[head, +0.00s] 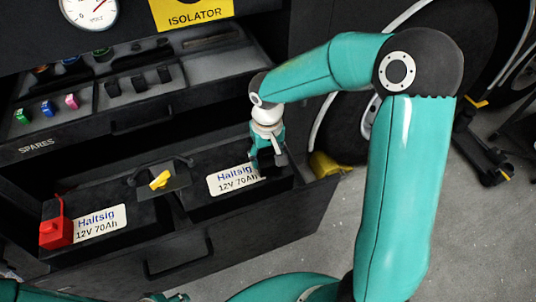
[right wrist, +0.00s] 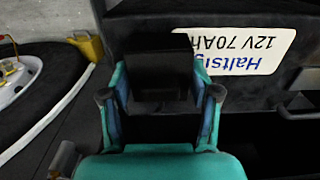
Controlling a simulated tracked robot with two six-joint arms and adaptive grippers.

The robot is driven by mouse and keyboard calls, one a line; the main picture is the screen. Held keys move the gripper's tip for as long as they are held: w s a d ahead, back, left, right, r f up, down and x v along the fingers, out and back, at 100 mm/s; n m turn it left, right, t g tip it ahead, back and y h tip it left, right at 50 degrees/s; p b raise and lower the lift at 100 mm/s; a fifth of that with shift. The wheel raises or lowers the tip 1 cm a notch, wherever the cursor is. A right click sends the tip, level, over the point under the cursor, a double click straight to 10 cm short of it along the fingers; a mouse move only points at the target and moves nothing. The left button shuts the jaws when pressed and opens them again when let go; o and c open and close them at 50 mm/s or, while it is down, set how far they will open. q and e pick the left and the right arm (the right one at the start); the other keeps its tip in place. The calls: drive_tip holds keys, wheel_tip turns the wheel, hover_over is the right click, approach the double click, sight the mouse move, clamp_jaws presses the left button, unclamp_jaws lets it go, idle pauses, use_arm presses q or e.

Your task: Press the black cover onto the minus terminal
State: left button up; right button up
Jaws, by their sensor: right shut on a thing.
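My right gripper (head: 267,160) is over the right end of the right-hand battery (head: 212,206). In the right wrist view my right gripper (right wrist: 160,98) is shut on the black cover (right wrist: 158,62), a blocky black cap between its two fingers. The minus terminal is hidden behind the cover and gripper. I cannot tell whether the cover touches it.
A red cover (head: 56,226) stands on the left end of the left-hand battery. A yellow knob (head: 159,181) sits between the batteries. Above is a spares drawer (head: 120,125) with small coloured parts. A yellow object (head: 328,166) and a wheel lie right of the battery drawer.

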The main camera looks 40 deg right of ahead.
drive_tip(key=shift+f+b, duration=0.4)
drive_tip(key=shift+f, duration=0.05)
idle(0.4)
drive_tip(key=o, duration=1.2)
drive_tip(key=shift+c, duration=0.2)
drive_tip(key=shift+o, duration=0.9)
drive_tip(key=shift+r, duration=0.15)
drive_tip(key=shift+r+p, duration=2.5)
drive_tip(key=shift+r, duration=0.9)
